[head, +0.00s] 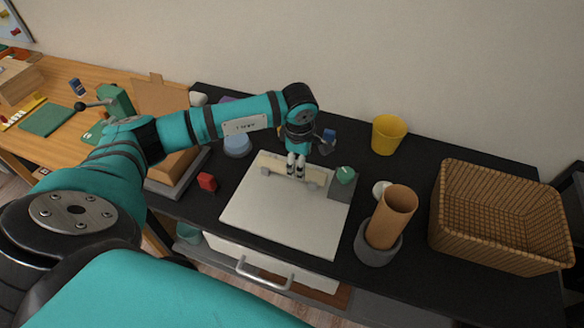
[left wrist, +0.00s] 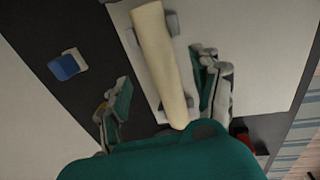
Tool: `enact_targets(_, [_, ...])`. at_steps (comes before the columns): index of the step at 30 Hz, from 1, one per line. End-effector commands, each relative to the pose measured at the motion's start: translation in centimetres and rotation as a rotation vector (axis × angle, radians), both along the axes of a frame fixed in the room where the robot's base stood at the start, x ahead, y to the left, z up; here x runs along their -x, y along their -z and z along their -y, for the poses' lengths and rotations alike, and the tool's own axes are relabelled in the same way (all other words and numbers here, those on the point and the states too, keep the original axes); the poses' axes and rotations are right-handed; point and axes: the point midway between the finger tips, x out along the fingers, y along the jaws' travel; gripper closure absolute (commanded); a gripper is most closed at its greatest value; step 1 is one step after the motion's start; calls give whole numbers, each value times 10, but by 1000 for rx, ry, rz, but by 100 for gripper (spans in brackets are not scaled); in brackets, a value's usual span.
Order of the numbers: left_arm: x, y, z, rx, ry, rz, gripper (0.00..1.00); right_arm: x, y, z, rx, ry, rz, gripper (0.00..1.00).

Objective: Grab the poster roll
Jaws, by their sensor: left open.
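The poster roll (head: 272,164), a cream cylinder, lies across two small grey supports on a white board (head: 280,222) on the black worktop. In the left wrist view, the roll (left wrist: 160,58) runs lengthwise between the two fingers. My left gripper (head: 296,166) is pointed down over the roll's middle in the head view, and its fingers hide part of it. In the left wrist view, my left gripper (left wrist: 164,88) is open, its fingers apart on either side of the roll. My right gripper is not in view.
A grey block with a green top (head: 341,184) stands close to the roll's right end. A brown tube (head: 392,215) stands in a grey pot, beside a wicker basket (head: 500,220). A yellow cup (head: 388,134) is behind, a red block (head: 207,181) left of the board.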

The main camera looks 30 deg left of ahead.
Motion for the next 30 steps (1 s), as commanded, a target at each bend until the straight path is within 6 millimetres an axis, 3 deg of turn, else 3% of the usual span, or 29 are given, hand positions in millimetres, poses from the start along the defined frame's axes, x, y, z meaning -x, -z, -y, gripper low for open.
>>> enact_targets(5, [0,19,0,1,-2,-5,35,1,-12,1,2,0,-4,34])
enact_targets(12, [-5,49,-2,1,-2,-3,35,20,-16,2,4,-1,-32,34])
enact_targets(20, [-6,52,-2,1,-1,-1,36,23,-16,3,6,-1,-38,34])
enact_targets(30, [-6,51,-2,1,-1,-1,81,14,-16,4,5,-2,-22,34])
